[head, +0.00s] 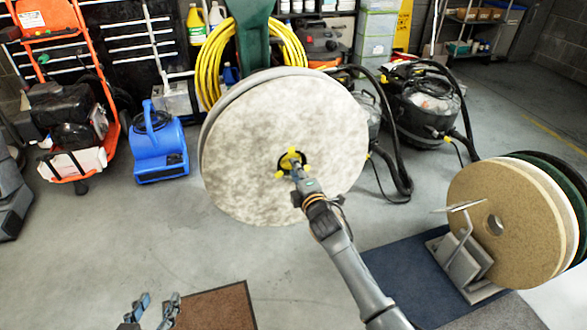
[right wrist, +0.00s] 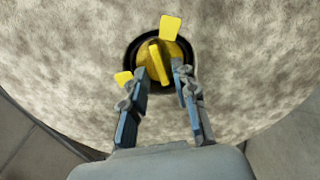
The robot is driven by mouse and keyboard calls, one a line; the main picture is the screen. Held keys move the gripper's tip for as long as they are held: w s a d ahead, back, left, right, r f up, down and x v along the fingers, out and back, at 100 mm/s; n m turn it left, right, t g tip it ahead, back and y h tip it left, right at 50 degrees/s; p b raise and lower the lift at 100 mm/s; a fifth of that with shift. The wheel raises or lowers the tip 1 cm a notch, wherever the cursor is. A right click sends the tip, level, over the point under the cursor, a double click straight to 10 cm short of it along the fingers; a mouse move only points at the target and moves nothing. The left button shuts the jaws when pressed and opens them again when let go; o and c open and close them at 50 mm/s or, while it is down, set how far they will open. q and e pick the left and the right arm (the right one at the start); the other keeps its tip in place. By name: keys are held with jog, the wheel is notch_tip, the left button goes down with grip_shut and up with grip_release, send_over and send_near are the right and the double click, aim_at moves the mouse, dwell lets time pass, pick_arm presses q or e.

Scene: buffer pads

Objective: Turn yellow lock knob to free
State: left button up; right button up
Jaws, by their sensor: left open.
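The yellow lock knob (head: 290,158) sits at the centre of a large pale mottled pad (head: 250,115) that faces me. In the right wrist view the knob (right wrist: 157,62) has a raised yellow ridge inside a black ring, and the ridge stands nearly upright, tilted slightly. Yellow tabs (right wrist: 170,28) show above and to the lower left of it. My right gripper (head: 298,172) is at the knob. Its fingers (right wrist: 160,70) are apart on either side of the ridge, with a visible gap on the right. My left gripper (head: 158,301) is open and empty at the bottom left, away from the pad.
A rack with tan, white and dark green pads (head: 510,220) stands at the right on a blue mat (head: 405,280). A brown mat (head: 216,309) lies near my left gripper. A blue blower (head: 160,152) and a black vacuum (head: 425,100) stand behind. Grey floor at left is clear.

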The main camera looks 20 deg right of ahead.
pick_arm(q)
jog(key=shift+w+d+r+t+h+b, duration=0.2)
jog(key=shift+w+r+t, duration=0.25)
jog(key=shift+r, duration=0.3)
jog(key=shift+w+d+r+t+h+b, duration=0.15)
jog(key=shift+w+d+r+t, duration=0.15)
jog(key=shift+r+t, duration=0.35)
jog(key=shift+w+d+r+t+h+b, duration=0.15)
jog(key=shift+w+r+t, duration=0.2)
jog(key=shift+r, duration=0.55)
pick_arm(e)
jog(key=shift+w+f, duration=0.15)
jog(key=shift+w, duration=0.95)
pick_arm(q)
jog(key=shift+f, duration=0.15)
jog(key=shift+s+a+f+g, duration=0.1)
jog(key=shift+a+f+g, duration=0.05)
jog(key=shift+f+g, duration=0.2)
jog(key=shift+f, duration=0.1)
pick_arm(e)
grip_shut()
